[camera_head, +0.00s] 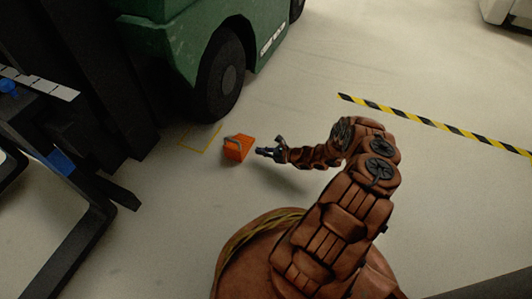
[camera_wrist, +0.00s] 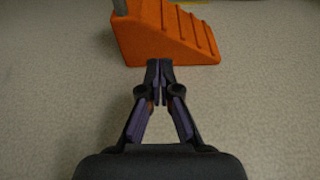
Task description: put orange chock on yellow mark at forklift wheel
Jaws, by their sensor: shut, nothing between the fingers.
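The orange chock (camera_head: 237,150) stands on the floor near the forklift's front wheel (camera_head: 221,77), with a grey handle on top. The yellow mark (camera_head: 200,138) is a thin outline on the floor by that wheel, left of the chock. The chock looks to be at or just beyond the mark's right edge. My gripper (camera_head: 264,152) is to the right of the chock, shut and empty. In the wrist view, the fingertips (camera_wrist: 160,67) point at the side of the ribbed chock (camera_wrist: 166,35); I cannot tell whether they touch it.
The green forklift body (camera_head: 180,35) rises above the wheel. Its dark mast and forks (camera_head: 110,90) stand at the left. A yellow-black floor stripe (camera_head: 430,122) runs across the right.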

